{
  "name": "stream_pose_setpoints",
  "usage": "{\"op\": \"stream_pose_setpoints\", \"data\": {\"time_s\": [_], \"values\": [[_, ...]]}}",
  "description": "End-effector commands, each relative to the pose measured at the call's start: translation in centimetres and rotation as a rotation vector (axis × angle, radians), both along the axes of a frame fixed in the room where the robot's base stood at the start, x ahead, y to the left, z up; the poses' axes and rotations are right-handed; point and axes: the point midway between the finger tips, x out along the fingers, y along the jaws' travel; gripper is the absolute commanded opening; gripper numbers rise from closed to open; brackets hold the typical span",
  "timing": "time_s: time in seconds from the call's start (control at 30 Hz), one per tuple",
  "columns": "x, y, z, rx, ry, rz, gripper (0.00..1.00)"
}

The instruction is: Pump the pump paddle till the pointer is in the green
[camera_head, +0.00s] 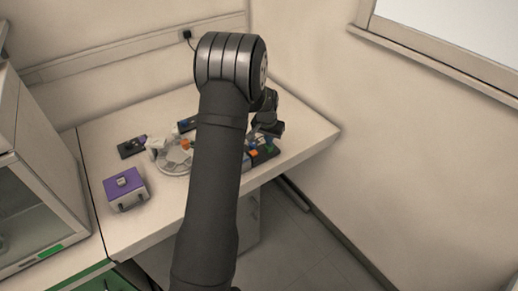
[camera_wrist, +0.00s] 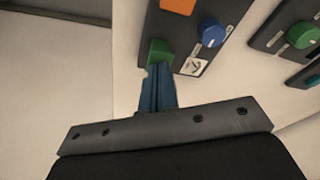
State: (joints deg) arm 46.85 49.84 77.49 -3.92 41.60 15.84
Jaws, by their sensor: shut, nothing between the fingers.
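In the wrist view, my gripper (camera_wrist: 158,76) is shut and empty, its blue fingers pressed together. The fingertips are at the lower edge of a green block (camera_wrist: 160,50), which may be the pump paddle, on a dark control panel (camera_wrist: 188,40). I cannot tell whether they touch it. Just right of the block is a small white dial (camera_wrist: 194,66) with a dark mark; its pointer and any green zone are too small to read. In the head view, my arm hides much of the bench's middle, and my fingers cannot be made out there.
A blue knob (camera_wrist: 209,31) and an orange block (camera_wrist: 178,5) share the panel. Another dark panel with a green knob (camera_wrist: 301,35) is at right. In the head view, a purple-topped box (camera_head: 125,186) stands at the left of the white bench (camera_head: 165,222).

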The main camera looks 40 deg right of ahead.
Motion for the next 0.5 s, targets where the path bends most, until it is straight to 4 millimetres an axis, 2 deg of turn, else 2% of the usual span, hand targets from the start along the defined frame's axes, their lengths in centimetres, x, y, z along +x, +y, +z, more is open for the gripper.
{"op": "stream_pose_setpoints", "data": {"time_s": [0.5], "values": [[0.0,0.0,4.3,-0.001,0.0,0.0,0.0]]}}
